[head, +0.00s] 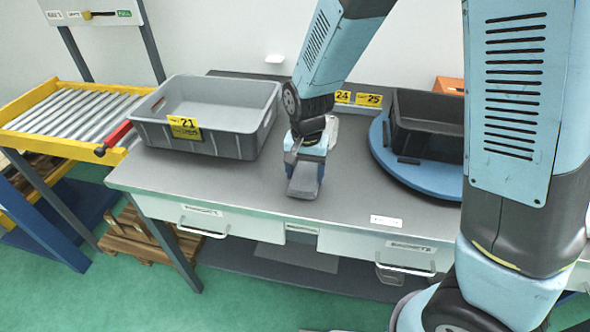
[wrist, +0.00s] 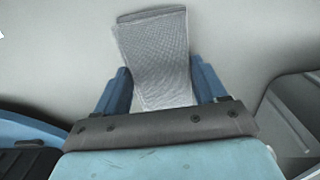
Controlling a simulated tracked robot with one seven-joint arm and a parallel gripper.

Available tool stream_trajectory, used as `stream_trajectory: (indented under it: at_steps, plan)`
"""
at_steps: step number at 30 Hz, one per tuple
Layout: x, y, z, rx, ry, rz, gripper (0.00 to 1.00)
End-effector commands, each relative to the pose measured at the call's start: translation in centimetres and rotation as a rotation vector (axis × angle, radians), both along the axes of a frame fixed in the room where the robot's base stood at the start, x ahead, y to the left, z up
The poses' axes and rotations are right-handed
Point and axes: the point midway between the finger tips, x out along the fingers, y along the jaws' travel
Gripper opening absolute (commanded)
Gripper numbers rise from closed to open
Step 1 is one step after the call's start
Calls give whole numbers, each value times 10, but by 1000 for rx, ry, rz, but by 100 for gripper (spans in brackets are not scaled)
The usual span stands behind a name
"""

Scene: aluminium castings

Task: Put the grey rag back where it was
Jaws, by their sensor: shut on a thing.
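The grey rag (wrist: 155,50) hangs between the two blue fingers of my gripper (wrist: 163,82) in the wrist view. It looks like a flat, woven strip extending past the fingertips. In the head view my gripper (head: 305,160) is over the middle of the grey workbench, pointing down, with the rag (head: 303,183) below it. I cannot tell whether the rag touches the bench top.
A grey bin (head: 238,137) tagged 21 stands left on the workbench (head: 245,182). A black bin (head: 428,110) stands on a blue turntable (head: 422,178) at right. Yellow tags 24 and 25 are behind. A roller conveyor (head: 65,118) adjoins left. The bench front is clear.

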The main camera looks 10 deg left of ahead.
Motion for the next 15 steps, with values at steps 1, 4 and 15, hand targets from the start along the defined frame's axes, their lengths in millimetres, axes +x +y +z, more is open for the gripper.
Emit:
stream_trajectory:
  at_steps: [1, 4, 15]
  plan:
    - [0, 0, 0, 0, 0, 0, 43]
    - [0, 0, -2, 0, 0, 0, 72]
    - [0, 0, -2, 0, 0, 1, 97]
